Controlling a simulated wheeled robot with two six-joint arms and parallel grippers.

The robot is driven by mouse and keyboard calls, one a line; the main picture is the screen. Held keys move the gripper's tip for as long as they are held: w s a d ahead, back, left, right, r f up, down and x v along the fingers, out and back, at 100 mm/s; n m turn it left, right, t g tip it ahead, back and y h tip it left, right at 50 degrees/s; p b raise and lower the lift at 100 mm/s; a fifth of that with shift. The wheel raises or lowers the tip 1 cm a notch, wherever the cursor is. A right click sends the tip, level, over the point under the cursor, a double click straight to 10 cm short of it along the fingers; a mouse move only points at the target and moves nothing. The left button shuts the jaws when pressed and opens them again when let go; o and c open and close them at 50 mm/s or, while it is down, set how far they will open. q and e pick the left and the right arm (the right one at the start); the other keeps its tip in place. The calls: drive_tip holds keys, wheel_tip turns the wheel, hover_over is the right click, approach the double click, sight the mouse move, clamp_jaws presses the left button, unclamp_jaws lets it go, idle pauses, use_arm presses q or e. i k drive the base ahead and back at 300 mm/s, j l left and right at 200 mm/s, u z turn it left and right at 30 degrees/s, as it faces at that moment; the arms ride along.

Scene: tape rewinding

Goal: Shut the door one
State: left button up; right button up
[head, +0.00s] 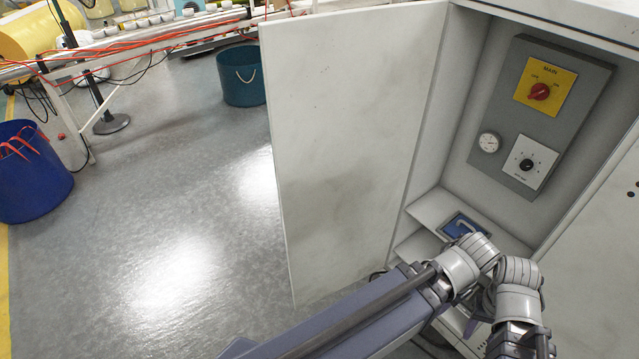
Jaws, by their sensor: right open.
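The door one (345,140) is a tall, plain white panel on the left side of the white cabinet. It stands wide open, swung out to the left, with its hinge side along the cabinet's left edge and its free edge over the grey floor. My right arm crosses in front of the cabinet's lower opening. My right gripper (519,346) is at the bottom edge, right of the door and apart from it, mostly cut off by the frame. It is open, with nothing seen in it. My left gripper is not in view.
A teal bucket (243,85) and a blue bucket (35,185) stand left.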

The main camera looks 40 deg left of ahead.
sight(346, 91)
drive_tip(key=k+j+z, duration=0.15)
drive_tip(key=j, duration=0.3)
drive_tip(key=j+z, duration=0.15)
drive_tip(key=j, duration=0.35)
drive_tip(key=k+j+z, duration=0.15)
drive_tip(key=j, duration=0.25)
drive_tip(key=k+j+z, duration=0.2)
drive_tip(key=j, duration=0.25)
drive_tip(key=k+j+z, duration=0.15)
drive_tip(key=j, duration=0.25)
drive_tip(key=k+j+z, duration=0.15)
drive_tip(key=k+j, duration=0.15)
drive_tip(key=j+z, duration=0.1)
drive_tip(key=j, duration=0.35)
drive_tip(key=k+j+z, duration=0.1)
drive_tip(key=j, duration=0.35)
drive_tip(key=k+j+z, duration=0.1)
drive_tip(key=j, duration=0.35)
drive_tip(key=k+j, duration=0.1)
drive_tip(key=j, duration=0.35)
drive_tip(key=j+z, duration=0.15)
drive_tip(key=j, duration=0.3)
drive_tip(key=z, duration=0.2)
drive_tip(key=k+j, duration=0.05)
